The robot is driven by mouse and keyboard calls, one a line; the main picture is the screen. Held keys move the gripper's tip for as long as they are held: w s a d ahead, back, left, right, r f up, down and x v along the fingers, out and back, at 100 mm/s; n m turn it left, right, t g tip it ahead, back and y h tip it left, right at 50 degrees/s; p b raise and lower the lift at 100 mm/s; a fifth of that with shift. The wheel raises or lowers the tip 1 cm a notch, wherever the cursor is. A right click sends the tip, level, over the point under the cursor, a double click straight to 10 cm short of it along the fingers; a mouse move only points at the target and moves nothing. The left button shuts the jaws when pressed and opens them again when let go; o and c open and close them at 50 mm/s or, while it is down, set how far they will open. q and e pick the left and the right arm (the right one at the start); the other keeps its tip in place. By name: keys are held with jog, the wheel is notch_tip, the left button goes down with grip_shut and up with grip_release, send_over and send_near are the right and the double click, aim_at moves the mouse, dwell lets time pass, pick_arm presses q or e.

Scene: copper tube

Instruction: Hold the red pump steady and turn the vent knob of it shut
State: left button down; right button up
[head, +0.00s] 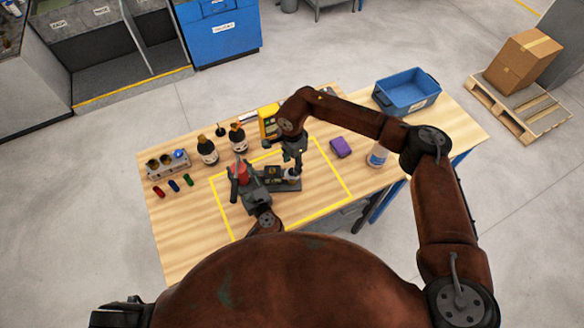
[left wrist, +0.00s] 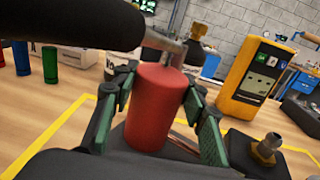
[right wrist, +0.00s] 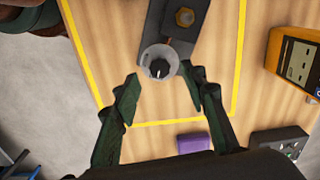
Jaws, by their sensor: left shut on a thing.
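The red pump (head: 240,169) stands inside the yellow outline on the wooden table; its red cylinder (left wrist: 160,108) fills the middle of the left wrist view. My left gripper (head: 243,180) is shut on the red cylinder, one finger on each side. The pump's dark base extends to the right, with a brass fitting (left wrist: 267,148) on it. At its end is a round pale knob (right wrist: 158,63) with a dark centre and a white mark. My right gripper (right wrist: 162,77) is open over this end, fingertips apart on either side of the knob, with visible gaps. In the head view the knob is mostly hidden.
A yellow meter (head: 267,122) and dark bottles (head: 207,149) stand behind the pump. The outline's front right is clear.

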aim_at(292, 171)
jog(key=shift+f, duration=1.6)
jog(key=shift+c, duration=0.6)
grip_shut()
